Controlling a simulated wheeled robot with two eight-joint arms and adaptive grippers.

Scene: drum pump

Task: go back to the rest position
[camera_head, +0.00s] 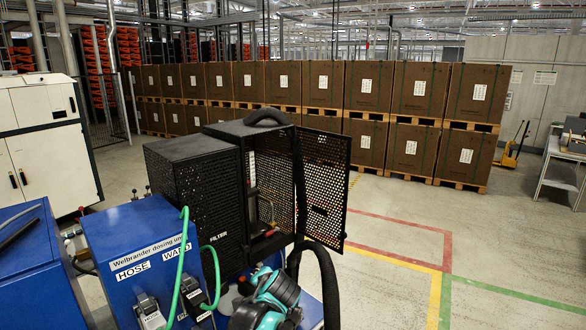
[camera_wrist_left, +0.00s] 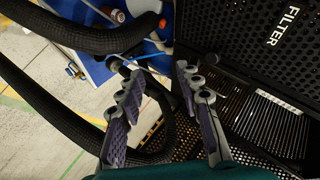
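My left gripper (camera_wrist_left: 155,85) is open in the left wrist view, with its two dark fingers apart and no object seen held between them. In the head view a teal and black part of my left arm (camera_head: 268,302) is at the bottom centre, in front of the filter cage (camera_head: 197,190); its fingers cannot be made out there. The cage is black perforated metal, and its door (camera_head: 325,180) stands open to the right. In the left wrist view the cage wall marked FILTER (camera_wrist_left: 262,45) is to the right of the fingers. My right gripper is in neither view.
A thick black hose (camera_head: 328,285) runs down beside the door; black hose (camera_wrist_left: 90,35) also lies close to the fingers. A blue dosing unit (camera_head: 125,232) with green hoses (camera_head: 184,250) stands left of the cage. Marked floor (camera_head: 480,260) on the right is clear.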

